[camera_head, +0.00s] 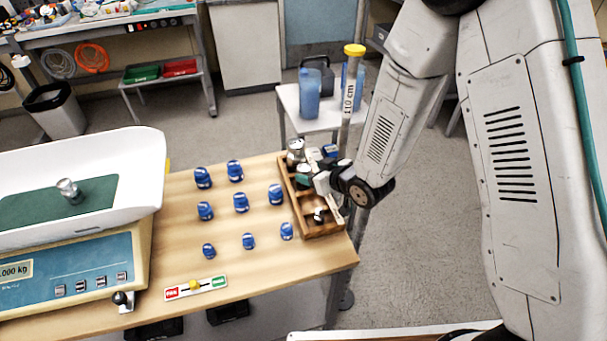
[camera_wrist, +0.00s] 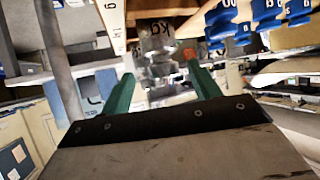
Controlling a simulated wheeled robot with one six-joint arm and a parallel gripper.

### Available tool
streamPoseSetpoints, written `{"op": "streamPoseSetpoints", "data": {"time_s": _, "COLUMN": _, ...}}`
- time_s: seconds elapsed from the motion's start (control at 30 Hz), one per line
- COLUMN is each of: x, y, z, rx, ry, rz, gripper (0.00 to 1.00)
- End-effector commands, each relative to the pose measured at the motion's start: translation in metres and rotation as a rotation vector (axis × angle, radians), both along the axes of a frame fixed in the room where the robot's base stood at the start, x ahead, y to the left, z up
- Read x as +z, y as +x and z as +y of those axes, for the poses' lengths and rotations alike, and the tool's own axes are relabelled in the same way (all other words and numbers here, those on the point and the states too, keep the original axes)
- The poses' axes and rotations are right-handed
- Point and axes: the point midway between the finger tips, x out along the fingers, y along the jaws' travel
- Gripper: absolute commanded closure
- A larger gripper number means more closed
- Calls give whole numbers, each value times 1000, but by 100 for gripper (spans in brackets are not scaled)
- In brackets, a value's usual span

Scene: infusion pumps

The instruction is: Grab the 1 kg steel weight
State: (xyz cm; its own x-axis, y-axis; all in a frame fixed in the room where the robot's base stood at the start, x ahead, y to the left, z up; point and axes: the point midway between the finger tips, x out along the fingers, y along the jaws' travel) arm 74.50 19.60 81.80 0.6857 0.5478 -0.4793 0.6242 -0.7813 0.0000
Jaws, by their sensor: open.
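Two shiny steel weights with knobs show in the head view. One steel weight (camera_head: 295,150) stands at the far end of the wooden tray (camera_head: 323,231); another steel weight (camera_head: 68,190) sits on the scale pan's green mat. My gripper (camera_head: 308,178) is low over the tray, close to the tray's weight. In the wrist view its green fingers (camera_wrist: 163,88) are apart, with a steel knobbed weight (camera_wrist: 160,66) just beyond and between the tips. Behind it is a dark label (camera_wrist: 158,38) reading KG, upside down. I cannot tell whether the fingers touch the weight.
Several blue numbered pieces (camera_head: 241,203) stand in rows on the wooden table (camera_head: 255,270). The scale (camera_head: 75,270) with its white pan (camera_head: 140,165) fills the left. A red and green slider strip (camera_head: 195,288) lies in front. A post marked 10 cm (camera_head: 350,100) rises behind the tray.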

Motion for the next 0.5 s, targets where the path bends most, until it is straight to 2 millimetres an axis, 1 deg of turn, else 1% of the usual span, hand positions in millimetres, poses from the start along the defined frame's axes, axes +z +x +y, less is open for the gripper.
{"op": "streamPoseSetpoints", "data": {"time_s": 0.33, "x": -18, "y": 32, "z": 31, "rx": -1, "ry": 0, "rz": 0, "gripper": 38}}
{"op": "streamPoseSetpoints", "data": {"time_s": 0.5, "x": -23, "y": 39, "z": 38, "rx": -1, "ry": 0, "rz": 0, "gripper": 38}}
